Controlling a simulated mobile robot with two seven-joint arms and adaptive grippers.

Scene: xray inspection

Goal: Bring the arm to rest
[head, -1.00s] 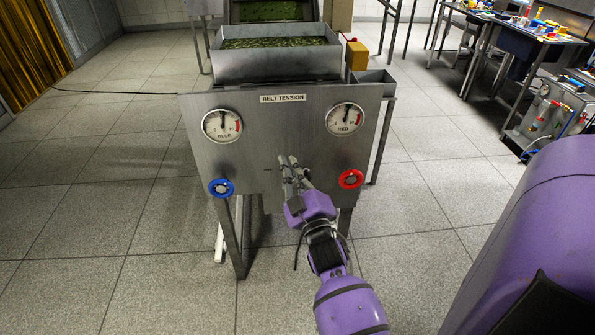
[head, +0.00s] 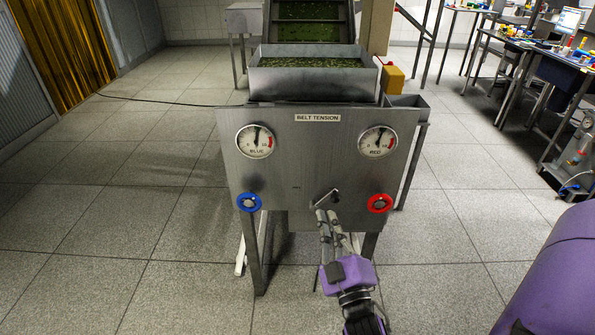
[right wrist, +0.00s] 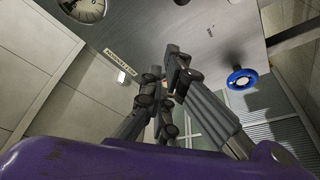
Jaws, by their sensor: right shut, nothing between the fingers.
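My right gripper (head: 328,213) is shut and empty in the head view, in front of the lower part of the grey belt tension panel (head: 285,178). It is to the left of the red knob (head: 379,203) and apart from it. The blue knob (head: 248,202) is farther left. A dark shape at the fingertips may be part of them or their shadow. In the right wrist view the fingers (right wrist: 170,72) are together, with the blue knob (right wrist: 242,78) off to the right. My left gripper is in neither view.
Two dial gauges, blue (head: 254,141) and red (head: 377,141), sit high on the panel, needles near the top. A metal bin (head: 313,83) stands behind it, with a yellow block (head: 392,79) beside it. Cluttered tables (head: 555,65) are far right.

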